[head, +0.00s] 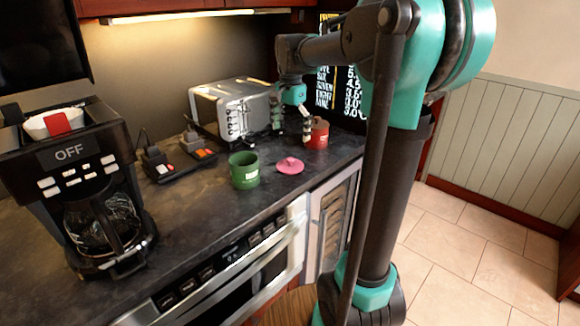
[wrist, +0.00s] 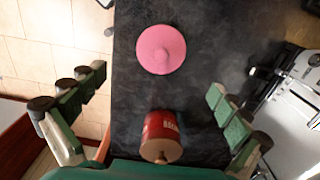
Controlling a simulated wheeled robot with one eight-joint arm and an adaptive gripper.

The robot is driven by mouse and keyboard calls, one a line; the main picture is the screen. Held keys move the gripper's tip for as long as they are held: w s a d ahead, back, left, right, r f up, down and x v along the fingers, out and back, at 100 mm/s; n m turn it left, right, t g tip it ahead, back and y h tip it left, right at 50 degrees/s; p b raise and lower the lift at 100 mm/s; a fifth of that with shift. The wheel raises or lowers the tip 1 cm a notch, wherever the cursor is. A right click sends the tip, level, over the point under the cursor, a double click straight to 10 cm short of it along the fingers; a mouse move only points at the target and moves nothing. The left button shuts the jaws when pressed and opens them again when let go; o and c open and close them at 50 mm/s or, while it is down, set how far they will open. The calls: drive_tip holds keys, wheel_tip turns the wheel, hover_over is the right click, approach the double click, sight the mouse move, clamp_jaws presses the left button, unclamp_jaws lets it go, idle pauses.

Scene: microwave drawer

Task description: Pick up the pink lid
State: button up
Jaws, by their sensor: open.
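The pink lid (head: 290,166) lies flat on the dark counter, between the green mug and the red mug in the head view. In the wrist view the pink lid (wrist: 161,49) is a round disc with a knob, ahead of the fingertips. My gripper (wrist: 155,88) is open and empty, its fingers spread wide to either side. In the head view my gripper (head: 292,128) hangs above the counter near the red mug (head: 317,135).
A green mug (head: 244,170) stands left of the lid. A silver toaster (head: 232,108) is behind; it also shows at right in the wrist view (wrist: 297,95). A coffee maker (head: 85,190) stands at left. The counter's front edge runs close to the lid.

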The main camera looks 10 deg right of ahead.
sight(290, 159)
wheel_tip(290, 159, down, 10)
drive_tip(key=shift+w+f, duration=0.1)
idle(0.4)
drive_tip(key=c, duration=1.6)
